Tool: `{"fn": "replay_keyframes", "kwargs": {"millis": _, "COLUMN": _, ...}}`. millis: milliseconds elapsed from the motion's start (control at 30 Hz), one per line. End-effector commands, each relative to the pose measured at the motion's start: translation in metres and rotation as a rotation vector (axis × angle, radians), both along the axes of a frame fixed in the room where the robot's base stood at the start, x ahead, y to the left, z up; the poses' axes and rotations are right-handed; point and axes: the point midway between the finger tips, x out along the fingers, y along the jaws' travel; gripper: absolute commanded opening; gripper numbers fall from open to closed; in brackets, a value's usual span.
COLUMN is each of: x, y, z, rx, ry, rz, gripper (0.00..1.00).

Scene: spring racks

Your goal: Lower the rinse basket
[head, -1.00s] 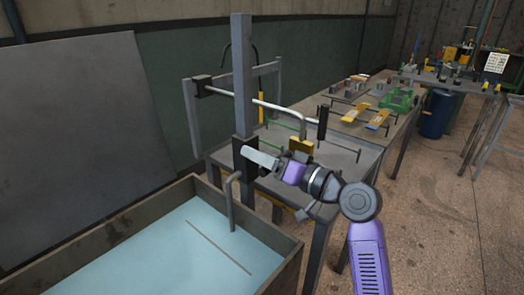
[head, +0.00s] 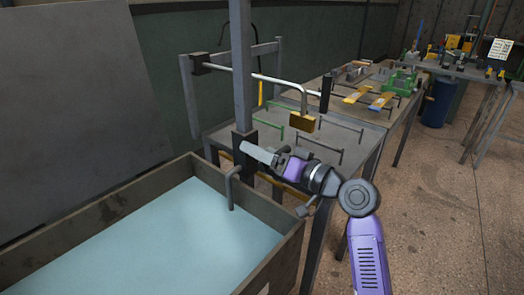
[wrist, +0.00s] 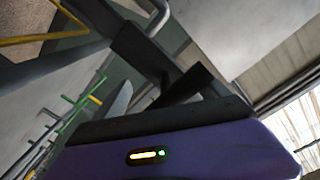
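The rinse tank (head: 262,258) is an open brown-rimmed box of pale blue liquid at the lower left of the head view. A grey upright post (head: 241,60) stands behind its rim, with a black sleeve (head: 244,143) around it. A light grey flat piece (head: 258,153) runs from the sleeve to my gripper (head: 278,159). My gripper is at this piece; its fingers are too small and hidden to tell their grip.
Further benches hold coloured parts. A blue drum (head: 439,102) stands at the back right. Floor on the right is clear.

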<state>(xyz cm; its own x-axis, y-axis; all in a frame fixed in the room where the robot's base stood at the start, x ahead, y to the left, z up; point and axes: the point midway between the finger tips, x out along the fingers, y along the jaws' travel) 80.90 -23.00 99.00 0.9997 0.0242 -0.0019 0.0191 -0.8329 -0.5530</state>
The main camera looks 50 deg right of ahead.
Motion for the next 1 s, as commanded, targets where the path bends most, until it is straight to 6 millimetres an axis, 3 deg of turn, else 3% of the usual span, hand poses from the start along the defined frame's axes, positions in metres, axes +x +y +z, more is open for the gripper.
{"fn": "replay_keyframes", "kwargs": {"millis": 367, "x": -0.004, "y": 0.005, "z": -0.005, "rx": 0.004, "ry": 0.009, "rz": 0.012, "gripper": 0.81}}
{"fn": "replay_keyframes", "kwargs": {"millis": 733, "x": -0.062, "y": -0.001, "z": -0.005, "rx": 0.004, "ry": 0.007, "rz": 0.004, "gripper": 0.81}}
{"fn": "replay_keyframes", "kwargs": {"millis": 1000, "x": -0.079, "y": -0.001, "z": -0.003, "rx": 0.003, "ry": 0.006, "rz": 0.004, "gripper": 0.81}}
